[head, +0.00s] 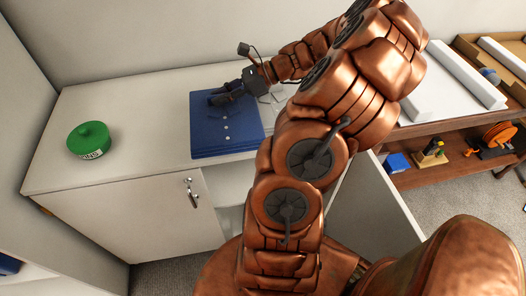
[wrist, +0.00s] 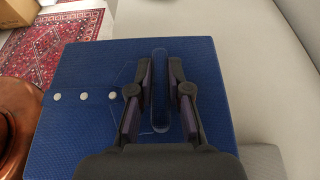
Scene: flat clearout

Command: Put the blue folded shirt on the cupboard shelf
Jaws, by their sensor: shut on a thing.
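The blue folded shirt (head: 222,131) is a flat square bundle with a row of pale buttons, at the cupboard's top near its front edge. I cannot tell whether it rests on the top or is slightly raised. My gripper (head: 222,96) is over the shirt's far part, shut on it. In the wrist view, the fingers of my gripper (wrist: 159,80) stand on both sides of a raised blue ridge on the shirt (wrist: 80,120). The white cupboard (head: 125,215) has its left door shut. Its right door (head: 372,205) stands open; my arm hides most of the interior and shelf.
A green round container (head: 90,139) with a label stands on the cupboard top at left. A brown wooden rack (head: 440,180) at right holds white rolls above and several small items below. A patterned red rug (wrist: 60,45) and a cardboard box (wrist: 20,10) show in the wrist view.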

